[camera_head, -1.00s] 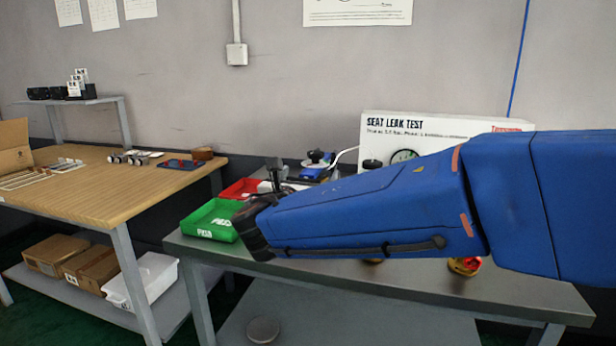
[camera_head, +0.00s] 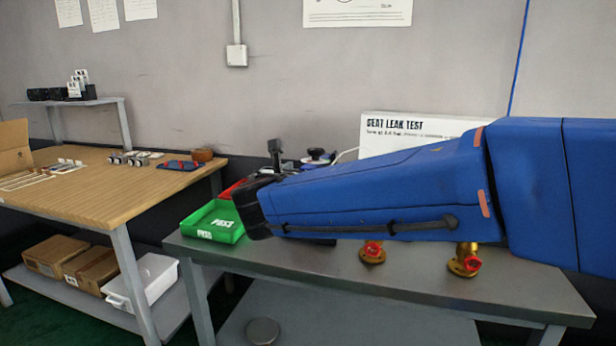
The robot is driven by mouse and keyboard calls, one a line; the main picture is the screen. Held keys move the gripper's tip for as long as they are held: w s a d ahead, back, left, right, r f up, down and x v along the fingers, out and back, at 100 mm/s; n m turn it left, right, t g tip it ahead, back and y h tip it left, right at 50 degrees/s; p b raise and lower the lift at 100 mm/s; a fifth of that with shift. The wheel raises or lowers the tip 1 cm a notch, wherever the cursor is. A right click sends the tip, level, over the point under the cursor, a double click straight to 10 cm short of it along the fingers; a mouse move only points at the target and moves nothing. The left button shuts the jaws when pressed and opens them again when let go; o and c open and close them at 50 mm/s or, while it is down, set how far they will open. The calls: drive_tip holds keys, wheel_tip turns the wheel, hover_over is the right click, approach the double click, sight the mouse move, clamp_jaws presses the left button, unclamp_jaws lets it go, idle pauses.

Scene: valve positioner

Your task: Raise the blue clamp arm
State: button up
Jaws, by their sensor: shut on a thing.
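My blue arm crosses the right half of the head view and hides much of the bench behind it. A dark upright part of my gripper (camera_head: 275,149) shows just above the arm's black wrist end. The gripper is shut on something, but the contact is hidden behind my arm.
The white seat leak test panel (camera_head: 400,128) stands at the back of the grey bench (camera_head: 330,262). A green tray (camera_head: 214,221) and a partly hidden red tray (camera_head: 229,189) lie left. Two brass fittings (camera_head: 372,252) (camera_head: 464,260) stand below my arm. A wooden table (camera_head: 90,190) is farther left.

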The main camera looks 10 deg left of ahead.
drive_tip(key=r+g, duration=0.1)
drive_tip(key=r, duration=0.1)
drive_tip(key=w+r+g, duration=0.1)
drive_tip(key=r, duration=0.1)
drive_tip(key=w+r+g, duration=0.1)
drive_tip(key=r+g, duration=0.1)
drive_tip(key=shift+r, duration=0.4)
drive_tip(key=w+r+g, duration=0.2)
drive_tip(key=r, duration=0.1)
drive_tip(key=w+r+g, duration=0.1)
drive_tip(key=g, duration=0.1)
drive_tip(key=shift+w+d+r, duration=0.1)
drive_tip(key=shift+w+r, duration=0.15)
drive_tip(key=shift+r, duration=0.15)
drive_tip(key=shift+w+r, duration=0.25)
drive_tip(key=shift+w, duration=0.05)
drive_tip(key=shift+w+r, duration=0.2)
drive_tip(key=shift+r, duration=0.05)
drive_tip(key=w+r, duration=0.3)
drive_tip(key=w, duration=0.5)
drive_tip(key=shift+d+r, duration=0.15)
drive_tip(key=shift+r, duration=0.15)
